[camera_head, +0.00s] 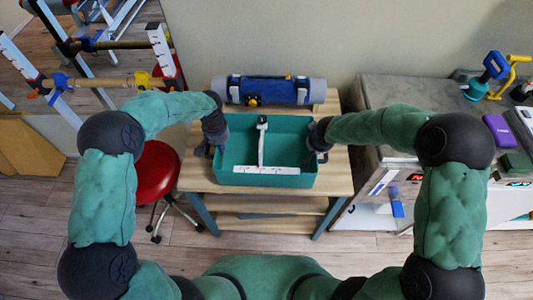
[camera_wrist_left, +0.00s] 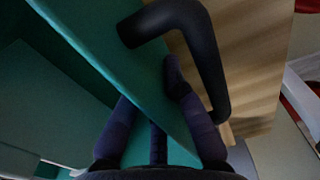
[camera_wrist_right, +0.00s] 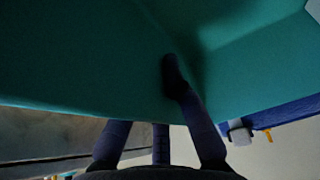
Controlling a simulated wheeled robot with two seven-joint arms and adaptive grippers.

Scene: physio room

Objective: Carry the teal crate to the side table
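The teal crate (camera_head: 297,181) is upright over a light wooden table (camera_head: 335,180); whether it touches the top I cannot tell. White bars forming a T (camera_head: 262,150) lie in it. My left gripper (camera_head: 213,143) is at its left side. In the left wrist view the crate wall (camera_wrist_left: 95,45) runs between the fingers, next to a black handle (camera_wrist_left: 205,60). My right gripper (camera_head: 319,146) is at its right side.
A blue roll (camera_head: 270,90) lies behind the crate by the wall. A red stool (camera_head: 154,172) stands left of the table. A grey-topped cabinet (camera_head: 385,92) stands right, holding a purple case (camera_head: 497,130) and a teal kettlebell-like thing (camera_head: 485,78). Wooden floor is clear in front.

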